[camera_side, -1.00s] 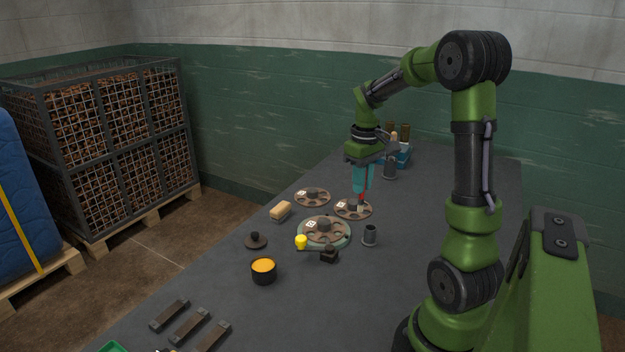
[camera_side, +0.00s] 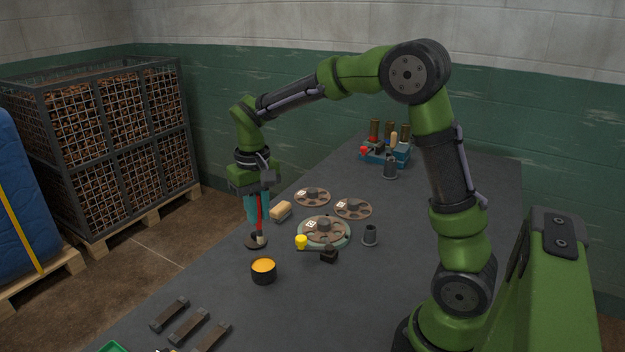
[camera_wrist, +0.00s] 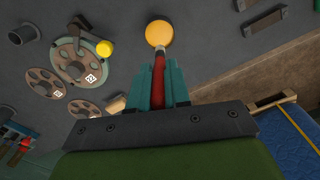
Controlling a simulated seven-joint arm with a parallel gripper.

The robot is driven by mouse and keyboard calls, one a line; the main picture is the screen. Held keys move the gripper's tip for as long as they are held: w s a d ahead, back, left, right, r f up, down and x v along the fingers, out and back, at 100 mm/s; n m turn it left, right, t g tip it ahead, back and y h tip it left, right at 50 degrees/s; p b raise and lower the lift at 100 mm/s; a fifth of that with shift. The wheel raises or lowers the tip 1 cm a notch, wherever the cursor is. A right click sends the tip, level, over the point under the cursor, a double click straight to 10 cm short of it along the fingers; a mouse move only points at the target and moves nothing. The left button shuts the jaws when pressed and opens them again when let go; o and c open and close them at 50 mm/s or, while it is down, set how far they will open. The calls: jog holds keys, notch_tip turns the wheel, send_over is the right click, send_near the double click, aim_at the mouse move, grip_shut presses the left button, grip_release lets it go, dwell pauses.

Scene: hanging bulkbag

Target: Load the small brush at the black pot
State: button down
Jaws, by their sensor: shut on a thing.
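My gripper (camera_side: 257,218) is shut on the small brush (camera_side: 259,228), which has a red handle and a pale tip pointing down. The brush hangs over or just in front of a dark lid with a knob (camera_side: 251,242), and I cannot tell whether they touch. The black pot (camera_side: 263,273), filled with orange stuff, stands open on the table, nearer the camera than the brush. In the wrist view the orange pot top (camera_wrist: 159,33) lies just beyond my gripper (camera_wrist: 158,75) and the red handle (camera_wrist: 158,82).
Several brown wheels lie on the table, one on a round stand (camera_side: 324,232) with a yellow knob (camera_side: 301,242). A tan block (camera_side: 280,211), a grey cup (camera_side: 370,235) and dark bars (camera_side: 189,326) lie around. A blue rack (camera_side: 385,155) stands at the back.

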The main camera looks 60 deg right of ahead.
aim_at(259, 228)
jog(key=shift+f, duration=2.9)
jog(key=shift+f, duration=0.6)
jog(key=shift+r, duration=0.1)
jog(key=shift+r, duration=3.5)
